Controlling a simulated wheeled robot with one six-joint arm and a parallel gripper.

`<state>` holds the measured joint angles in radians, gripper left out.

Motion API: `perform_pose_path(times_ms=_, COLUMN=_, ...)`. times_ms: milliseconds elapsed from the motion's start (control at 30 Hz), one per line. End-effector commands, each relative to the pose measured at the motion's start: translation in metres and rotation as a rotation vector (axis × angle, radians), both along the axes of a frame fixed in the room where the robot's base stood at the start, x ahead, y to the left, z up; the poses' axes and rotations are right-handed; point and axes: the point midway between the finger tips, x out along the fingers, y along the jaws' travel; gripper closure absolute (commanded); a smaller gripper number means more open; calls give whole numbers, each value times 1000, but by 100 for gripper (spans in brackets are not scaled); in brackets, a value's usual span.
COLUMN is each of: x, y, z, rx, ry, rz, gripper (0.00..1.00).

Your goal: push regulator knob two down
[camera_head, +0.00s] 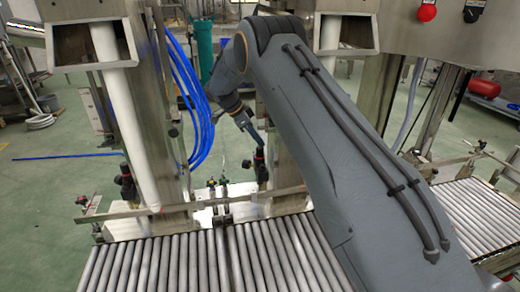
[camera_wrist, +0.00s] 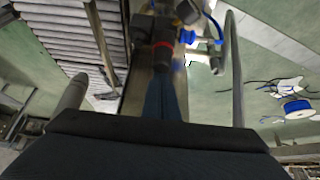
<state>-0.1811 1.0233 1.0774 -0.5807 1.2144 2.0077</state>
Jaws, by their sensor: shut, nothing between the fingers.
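My gripper (camera_head: 259,140) is shut and empty, its dark blue fingers pointing down beside the right steel post. Directly below its tips in the head view is a black regulator (camera_head: 261,165) with a small red mark. In the wrist view, the fingers (camera_wrist: 163,82) reach up to a dark regulator knob with a red ring (camera_wrist: 162,46). The tips overlap or lie very close to the knob; I cannot tell whether they touch. A similar black regulator (camera_head: 127,182) stands by the left post. No label shows which one is knob two.
A roller conveyor (camera_head: 205,262) runs across the front. Blue hoses (camera_head: 197,100) hang between the two posts. Small fittings (camera_head: 218,187) sit between the posts. In the wrist view, a metal bar (camera_wrist: 236,70) runs close to the right of the fingers, and a blue spool (camera_wrist: 297,108) lies on the floor.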

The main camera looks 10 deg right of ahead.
Motion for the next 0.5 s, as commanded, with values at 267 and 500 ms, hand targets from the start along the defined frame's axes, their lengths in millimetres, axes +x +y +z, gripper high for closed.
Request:
perform_pose_path(times_ms=267, x=0, y=0, z=14, rx=0, ry=-2, rz=0, gripper=100)
perform_pose_path(times_ms=500, x=0, y=0, z=31, rx=0, ry=-1, rz=0, gripper=100)
